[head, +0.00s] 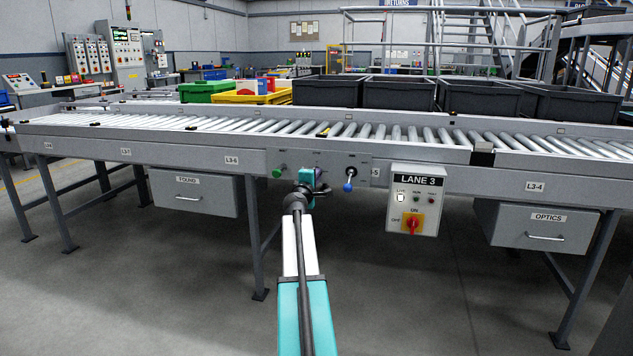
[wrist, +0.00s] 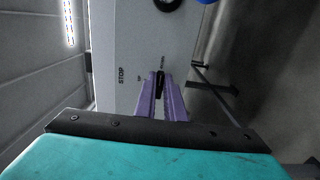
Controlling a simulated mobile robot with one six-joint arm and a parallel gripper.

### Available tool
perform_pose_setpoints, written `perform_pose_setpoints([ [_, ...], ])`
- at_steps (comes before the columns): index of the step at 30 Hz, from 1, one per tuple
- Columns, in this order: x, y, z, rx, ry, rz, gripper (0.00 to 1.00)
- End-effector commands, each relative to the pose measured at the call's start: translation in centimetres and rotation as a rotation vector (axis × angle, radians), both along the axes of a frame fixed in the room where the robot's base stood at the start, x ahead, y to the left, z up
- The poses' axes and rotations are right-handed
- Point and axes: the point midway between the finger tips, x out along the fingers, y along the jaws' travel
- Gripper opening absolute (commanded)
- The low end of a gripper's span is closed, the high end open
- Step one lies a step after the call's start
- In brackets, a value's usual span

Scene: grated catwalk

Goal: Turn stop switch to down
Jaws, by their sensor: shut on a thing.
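The stop switch (wrist: 160,80) is a small dark lever on the grey conveyor side panel, beside the printed STOP label (wrist: 121,75) in the wrist view. My gripper (wrist: 161,92) has purple fingers shut on the lever, one on each side. The wrist picture is turned sideways, and the fingers cover much of the lever, so I cannot tell its exact position. In the head view my gripper (head: 314,182) is at the panel and hides the switch.
A green knob (head: 278,171) is left of my gripper and a blue-ended lever (head: 348,183) is right of it. The LANE 3 box (head: 428,190) with a red rotary switch (head: 413,223) hangs farther right. Drawers (head: 193,197) hang under the roller conveyor (head: 240,128).

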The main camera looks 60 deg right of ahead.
Motion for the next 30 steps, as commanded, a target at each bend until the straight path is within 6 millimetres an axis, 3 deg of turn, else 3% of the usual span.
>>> perform_pose_setpoints([
  [15, -0.2, -0.05, -0.15, 0.01, -0.023, -0.005, 0.0],
  [16, -0.2, -0.05, -0.15, 0.01, -0.023, -0.005, 0.14],
  [19, -0.17, -0.04, -0.13, 0.009, -0.022, -0.004, 0.28],
  [30, -0.09, 0.11, -0.04, 0.008, -0.021, -0.001, 0.28],
])
